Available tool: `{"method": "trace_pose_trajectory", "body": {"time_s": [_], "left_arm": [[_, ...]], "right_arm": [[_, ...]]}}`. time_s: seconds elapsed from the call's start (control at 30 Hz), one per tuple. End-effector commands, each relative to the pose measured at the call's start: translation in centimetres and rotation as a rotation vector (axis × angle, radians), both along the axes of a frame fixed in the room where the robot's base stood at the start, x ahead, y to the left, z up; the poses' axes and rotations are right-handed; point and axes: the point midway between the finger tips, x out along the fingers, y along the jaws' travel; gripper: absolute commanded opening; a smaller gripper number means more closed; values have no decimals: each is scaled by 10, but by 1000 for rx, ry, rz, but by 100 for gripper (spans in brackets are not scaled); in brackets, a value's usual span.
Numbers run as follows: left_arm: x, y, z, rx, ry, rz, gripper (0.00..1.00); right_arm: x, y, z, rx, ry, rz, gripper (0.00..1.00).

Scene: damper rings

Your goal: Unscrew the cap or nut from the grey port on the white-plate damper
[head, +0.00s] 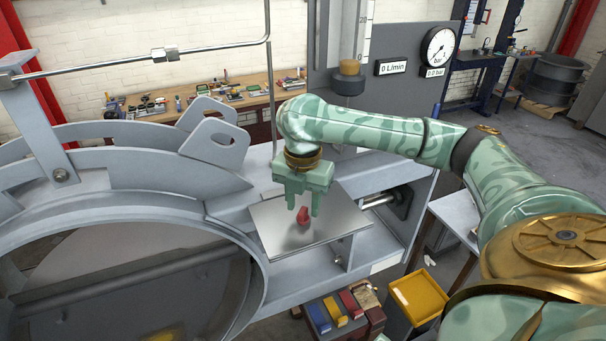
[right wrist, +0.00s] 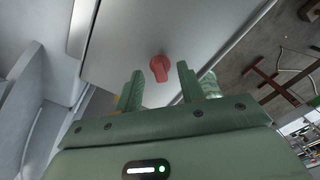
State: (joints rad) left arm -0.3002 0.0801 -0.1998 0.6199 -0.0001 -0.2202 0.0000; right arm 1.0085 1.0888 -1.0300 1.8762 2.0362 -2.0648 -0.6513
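My right gripper (head: 303,203) points down over a shiny metal shelf plate (head: 268,222), with its two fingers apart and nothing between them. A small red knob-like piece (head: 303,215) is on or just above that plate, below the fingers. In the right wrist view the red piece (right wrist: 160,68) shows beyond and between the open fingertips (right wrist: 160,80), apart from both. A large grey damper ring (head: 262,290) fills the lower left of the head view. I cannot make out a grey port with a cap or nut, or tell whether this ring has the white plate. My left gripper is not in view.
A grey panel with a pressure gauge (head: 439,48) and a flow tube stands behind my right arm. A metal pipe (head: 120,63) crosses the upper left. A yellow bin (head: 418,296) and several coloured boxes (head: 320,316) are below the plate. A workbench (head: 160,98) stands behind.

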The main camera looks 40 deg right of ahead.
Motion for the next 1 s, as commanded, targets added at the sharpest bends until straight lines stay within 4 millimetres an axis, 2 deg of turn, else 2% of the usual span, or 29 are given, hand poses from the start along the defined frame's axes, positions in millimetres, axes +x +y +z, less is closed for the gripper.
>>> {"method": "trace_pose_trajectory", "body": {"time_s": [0.3, 0.5, 0.7, 1.0], "left_arm": [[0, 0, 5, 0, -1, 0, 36], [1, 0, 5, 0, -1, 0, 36], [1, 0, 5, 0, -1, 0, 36], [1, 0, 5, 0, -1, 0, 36]], "right_arm": [[1, 0, 83, -2, -9, 2, 39], [1, 0, 129, -2, -8, 1, 39], [0, 0, 150, -2, -3, 1, 39], [0, 0, 152, -1, 0, 1, 39]]}}
